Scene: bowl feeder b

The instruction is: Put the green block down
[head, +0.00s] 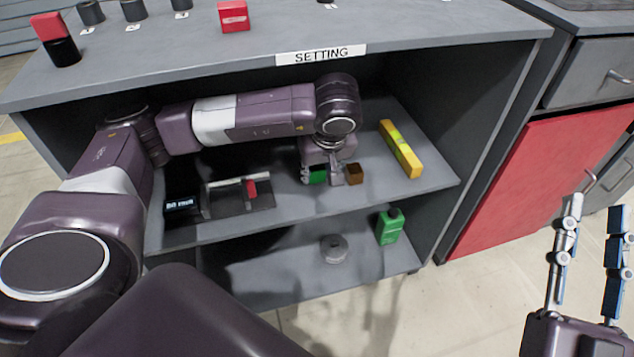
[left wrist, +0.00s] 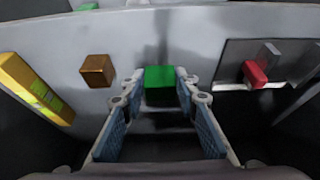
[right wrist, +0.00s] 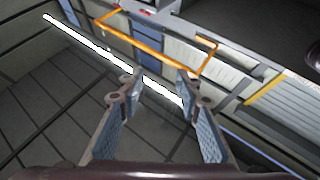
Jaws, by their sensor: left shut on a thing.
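The green block (head: 318,176) is between the fingers of my left gripper (head: 322,178), over the upper shelf of the open cabinet. In the left wrist view the green block (left wrist: 159,77) sits between the two fingertips, and my left gripper (left wrist: 158,84) is shut on it. I cannot tell whether the block touches the shelf (head: 280,215). My right gripper (head: 590,210) is off to the right of the cabinet, over the floor. In the right wrist view my right gripper (right wrist: 160,88) has its fingers apart with nothing between them.
A brown cube (head: 354,174) stands just right of the block. A yellow level (head: 401,149) lies further right. A device with a red switch (head: 251,188) is on the left. A green bottle (head: 390,226) and a grey round part (head: 334,248) are on the lower shelf. The cabinet top hangs above.

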